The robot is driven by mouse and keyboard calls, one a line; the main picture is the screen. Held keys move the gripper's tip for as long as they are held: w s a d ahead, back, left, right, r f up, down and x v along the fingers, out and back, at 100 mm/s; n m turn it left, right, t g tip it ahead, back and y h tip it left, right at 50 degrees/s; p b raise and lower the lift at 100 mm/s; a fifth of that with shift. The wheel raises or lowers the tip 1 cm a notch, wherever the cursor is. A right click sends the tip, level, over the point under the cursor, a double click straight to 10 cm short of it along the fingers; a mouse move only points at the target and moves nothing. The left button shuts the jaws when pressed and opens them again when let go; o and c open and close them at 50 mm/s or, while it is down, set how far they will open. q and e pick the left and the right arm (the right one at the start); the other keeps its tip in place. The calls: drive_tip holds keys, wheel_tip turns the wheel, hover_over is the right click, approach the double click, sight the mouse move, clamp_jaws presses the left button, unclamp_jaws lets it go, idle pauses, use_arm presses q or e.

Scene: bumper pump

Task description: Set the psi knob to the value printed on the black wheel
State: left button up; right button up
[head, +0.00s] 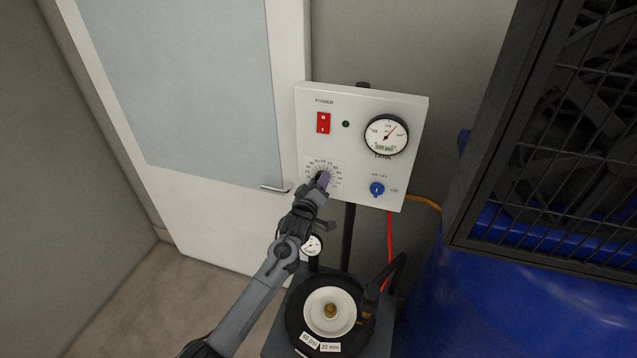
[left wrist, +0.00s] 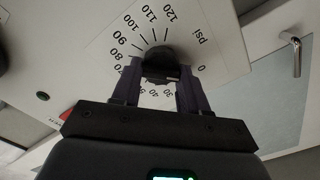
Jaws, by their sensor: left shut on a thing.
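The psi knob (left wrist: 160,62) is dark and round, in the middle of a printed psi scale with 0 and numbers up to 120. My left gripper (left wrist: 160,85) is shut on the knob, one finger on each side; it also shows at the panel in the head view (head: 322,181). The fingers hide part of the scale, and I cannot tell which number the knob points to. The black wheel (head: 293,314) with a white hub lies below the panel. Its white labels seem to read "80 psi", with the first digit unclear, and "22 mm". My right gripper is not in view.
The white control panel (head: 408,108) bears a red power switch (head: 323,123), a tank gauge (head: 386,134) and a blue knob (head: 377,189). A door with a handle (head: 274,188) is at left. A blue machine with a black cage (head: 462,232) stands at right.

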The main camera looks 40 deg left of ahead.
use_arm(q)
drive_tip(key=shift+m, duration=0.3)
drive_tip(key=shift+w+d+m+p, duration=0.15)
drive_tip(key=shift+m+p, duration=0.6)
drive_tip(key=shift+m, duration=3.55)
drive_tip(key=shift+s+d+m+p, duration=0.1)
drive_tip(key=shift+m+p, duration=0.6)
drive_tip(key=shift+m, duration=3.6)
drive_tip(key=o, duration=1.1)
drive_tip(key=shift+c, duration=0.2)
